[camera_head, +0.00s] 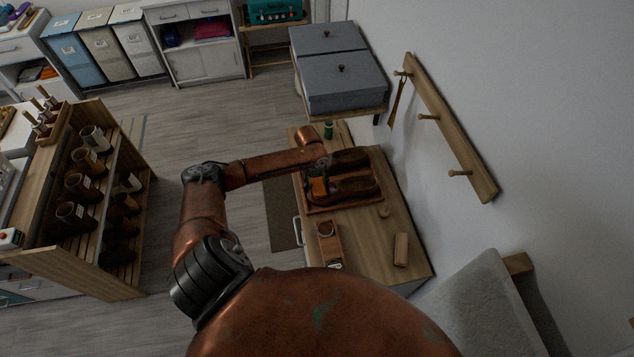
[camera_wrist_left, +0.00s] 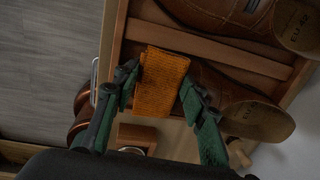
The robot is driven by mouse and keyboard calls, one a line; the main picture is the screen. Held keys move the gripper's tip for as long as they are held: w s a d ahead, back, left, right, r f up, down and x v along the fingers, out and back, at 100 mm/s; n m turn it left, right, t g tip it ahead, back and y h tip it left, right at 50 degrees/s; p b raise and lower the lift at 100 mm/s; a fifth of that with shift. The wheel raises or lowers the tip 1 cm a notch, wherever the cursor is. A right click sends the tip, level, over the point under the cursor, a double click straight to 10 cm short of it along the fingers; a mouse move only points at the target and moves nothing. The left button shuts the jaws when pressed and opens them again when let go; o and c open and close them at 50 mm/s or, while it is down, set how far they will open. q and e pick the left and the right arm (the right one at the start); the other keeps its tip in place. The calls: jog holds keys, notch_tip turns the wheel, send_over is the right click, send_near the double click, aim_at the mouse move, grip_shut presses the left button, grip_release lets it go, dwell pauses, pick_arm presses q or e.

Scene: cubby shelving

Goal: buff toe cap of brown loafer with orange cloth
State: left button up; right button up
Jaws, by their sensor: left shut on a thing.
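Two brown loafers lie side by side in a wooden tray (camera_head: 345,207) on the bench. The nearer loafer (camera_head: 357,187) also shows in the left wrist view (camera_wrist_left: 222,88), its marked heel to the right. The other loafer (camera_head: 350,157) lies behind a wooden divider (camera_wrist_left: 215,47). My left gripper (camera_wrist_left: 158,88) is shut on the folded orange cloth (camera_wrist_left: 162,75). The cloth, also in the head view (camera_head: 319,187), is at the toe end of the nearer loafer and hides part of it. I cannot tell if they touch. My right gripper is not in view.
On the bench are a green tin (camera_head: 328,130), a wooden box with a round item (camera_head: 327,240), a small round piece (camera_head: 384,211) and a wooden block (camera_head: 401,249). A peg rail (camera_head: 450,125) is on the wall at right.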

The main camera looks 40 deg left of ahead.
aim_at(319, 191)
pick_arm(q)
jog(key=shift+s+d+p, duration=0.95)
jog(key=shift+d+p, duration=0.2)
jog(key=shift+s+d+p, duration=0.4)
jog(key=shift+s+d, duration=0.05)
jog(key=shift+d, duration=0.1)
jog(key=shift+a, duration=0.1)
jog(key=shift+w+a+b, duration=0.3)
jog(key=shift+w+a, duration=0.2)
jog(key=shift+a, duration=0.05)
jog(key=shift+w+a+b, duration=0.5)
jog(key=shift+w+a, duration=0.4)
jog(key=shift+a, duration=0.2)
jog(key=shift+s+d+r, duration=0.1)
